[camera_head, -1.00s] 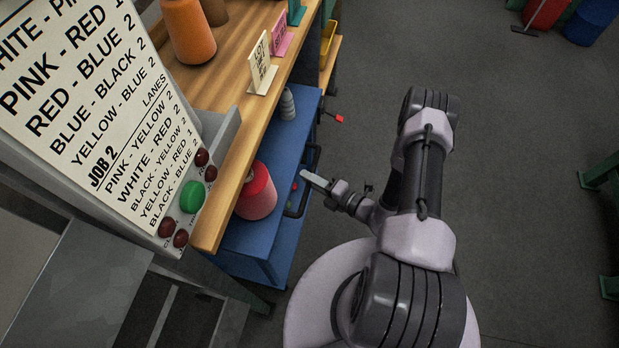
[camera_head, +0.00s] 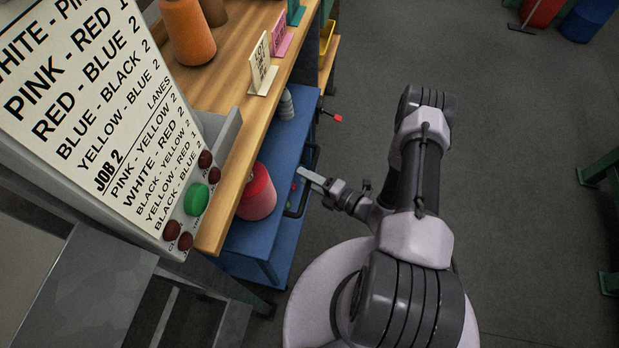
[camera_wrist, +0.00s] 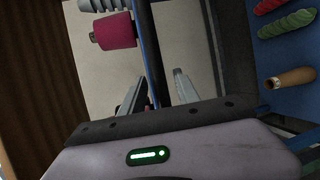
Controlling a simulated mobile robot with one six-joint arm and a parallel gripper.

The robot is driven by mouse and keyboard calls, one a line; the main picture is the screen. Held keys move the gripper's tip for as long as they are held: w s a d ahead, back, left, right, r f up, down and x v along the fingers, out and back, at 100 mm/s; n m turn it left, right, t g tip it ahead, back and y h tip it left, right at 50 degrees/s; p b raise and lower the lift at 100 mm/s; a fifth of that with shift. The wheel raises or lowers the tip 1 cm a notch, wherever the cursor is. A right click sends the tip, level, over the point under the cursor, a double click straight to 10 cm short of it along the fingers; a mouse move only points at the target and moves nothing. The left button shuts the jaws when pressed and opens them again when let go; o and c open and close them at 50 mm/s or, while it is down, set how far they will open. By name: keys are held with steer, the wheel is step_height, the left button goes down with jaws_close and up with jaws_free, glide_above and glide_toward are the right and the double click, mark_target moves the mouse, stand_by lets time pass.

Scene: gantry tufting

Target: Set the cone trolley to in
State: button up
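The cone trolley (camera_head: 250,241) is a blue cart partly under the wooden bench at left. A red cone (camera_head: 258,192) and a grey cone (camera_head: 286,104) stand on it. A dark handle (camera_head: 305,196) sticks out from its right side. My gripper (camera_head: 305,174) is at that handle, its fingers pointing left toward the trolley. In the wrist view the two fingers (camera_wrist: 160,90) are apart, with a dark blue-edged bar (camera_wrist: 154,60) running between them. Contact with the handle cannot be told.
The wooden bench (camera_head: 232,125) carries an orange cone (camera_head: 188,32) and small sign cards (camera_head: 262,62). A job board (camera_head: 95,100) with a green button and several red ones stands at left. Grey floor (camera_head: 520,180) is open on the right, with green legs (camera_head: 600,168) at its edge.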

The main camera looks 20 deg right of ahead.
steer(key=p+v, duration=0.4)
steer(key=v, duration=1.3)
steer(key=shift+s, duration=0.2)
steer(key=shift+d+r, duration=0.1)
steer(key=shift+r, duration=0.1)
steer(key=w+a+r+n+g, duration=0.25)
steer(key=r+n+g, duration=0.35)
steer(key=r+n, duration=0.5)
steer(key=w+a+r+n+g, duration=0.25)
steer(key=r+n+g, duration=0.25)
steer(key=r+n, duration=0.6)
steer(key=s+a+r+n+t+h, duration=0.1)
steer(key=s+a+r+n+h, duration=0.2)
steer(key=r+n, duration=0.6)
steer(key=s+a+r+n+t+h, duration=0.2)
steer(key=s+a+r+n, duration=0.3)
steer(key=r+n, duration=0.5)
steer(key=shift+a+r+n+h, duration=0.3)
steer(key=shift+a+n+h, duration=0.3)
steer(key=shift+a+h, duration=0.45)
